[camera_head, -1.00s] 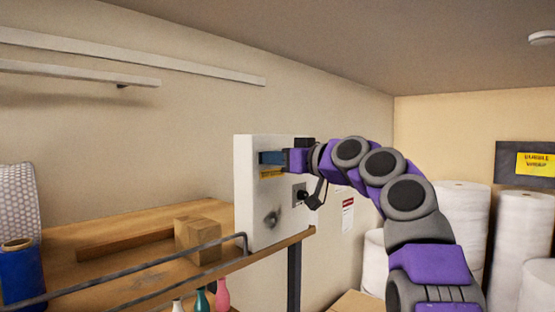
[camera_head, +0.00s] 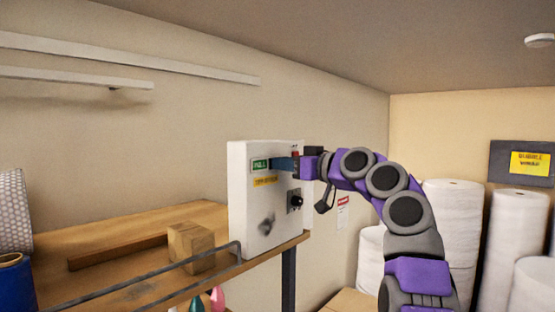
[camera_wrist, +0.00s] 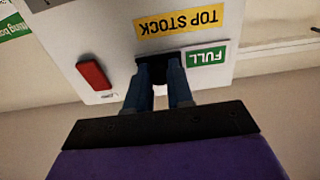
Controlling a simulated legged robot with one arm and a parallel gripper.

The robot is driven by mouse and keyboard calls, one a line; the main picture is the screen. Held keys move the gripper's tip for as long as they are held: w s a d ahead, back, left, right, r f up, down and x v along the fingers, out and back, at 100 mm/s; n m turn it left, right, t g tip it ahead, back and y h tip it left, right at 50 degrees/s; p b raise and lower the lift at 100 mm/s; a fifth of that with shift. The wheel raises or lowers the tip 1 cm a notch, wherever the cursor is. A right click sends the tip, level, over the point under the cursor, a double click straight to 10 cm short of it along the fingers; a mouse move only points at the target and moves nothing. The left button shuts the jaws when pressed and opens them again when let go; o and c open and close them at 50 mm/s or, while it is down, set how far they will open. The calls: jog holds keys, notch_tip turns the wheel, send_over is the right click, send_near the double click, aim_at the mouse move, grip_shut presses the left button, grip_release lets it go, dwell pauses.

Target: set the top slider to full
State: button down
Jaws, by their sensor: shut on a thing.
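The white panel box (camera_head: 240,215) stands at the end of a shelf. It has a green FULL label (camera_head: 260,165), also in the wrist view (camera_wrist: 207,57), and a yellow TOP STOCK label (camera_head: 266,181), also in the wrist view (camera_wrist: 183,20). My gripper (camera_head: 274,163) is at the panel's upper part, right of the FULL label. In the wrist view its blue fingers (camera_wrist: 160,76) are shut on a dark slider knob (camera_wrist: 155,66), close beside the FULL label. The slider's track is mostly hidden by the fingers.
A red part (camera_wrist: 93,74) and a black knob (camera_head: 296,201) are also on the panel. A wooden block (camera_head: 188,250) sits on the shelf (camera_head: 130,225), with a metal rail (camera_head: 160,278) along its front. White rolls (camera_head: 515,240) stand at right.

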jog(key=shift+w+d+f, duration=0.15)
jog(key=shift+d, duration=0.05)
jog(key=c, duration=1.4)
grip_release()
jog(key=shift+a, duration=0.1)
jog(key=shift+c, duration=0.2)
jog(key=o, duration=0.4)
jog(key=shift+w+d, duration=0.2)
jog(key=shift+d, duration=0.1)
jog(key=shift+s+d, duration=0.1)
jog(key=shift+s, duration=0.05)
jog(key=shift+s, duration=0.1)
